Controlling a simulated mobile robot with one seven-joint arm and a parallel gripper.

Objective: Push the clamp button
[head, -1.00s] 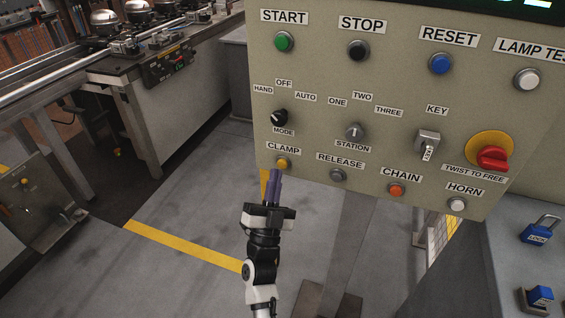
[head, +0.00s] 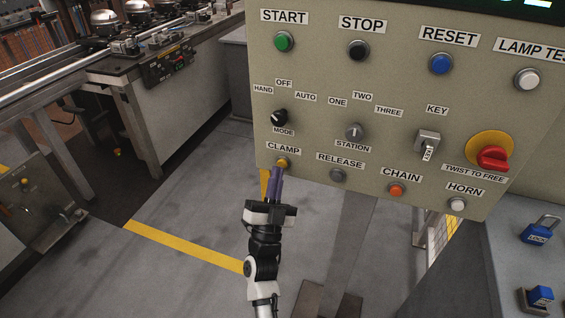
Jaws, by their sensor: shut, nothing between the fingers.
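The clamp button (head: 282,162) is a small yellow button in a metal ring at the lower left of the beige control panel (head: 330,75). The CLAMP label (head: 283,148) is just above it. My gripper (head: 277,169) is shut and empty, its purple-grey fingers pointing up at the panel. The fingertips show right at the button's lower edge and seem to overlap it slightly. I cannot tell whether they touch it.
The grey RELEASE button (head: 338,175) is right of the clamp button, and the orange CHAIN button (head: 396,190) is further right. The black MODE knob (head: 279,117) is above. A red twist knob (head: 493,158) sits at the right. Open floor (head: 185,215) lies left of my arm.

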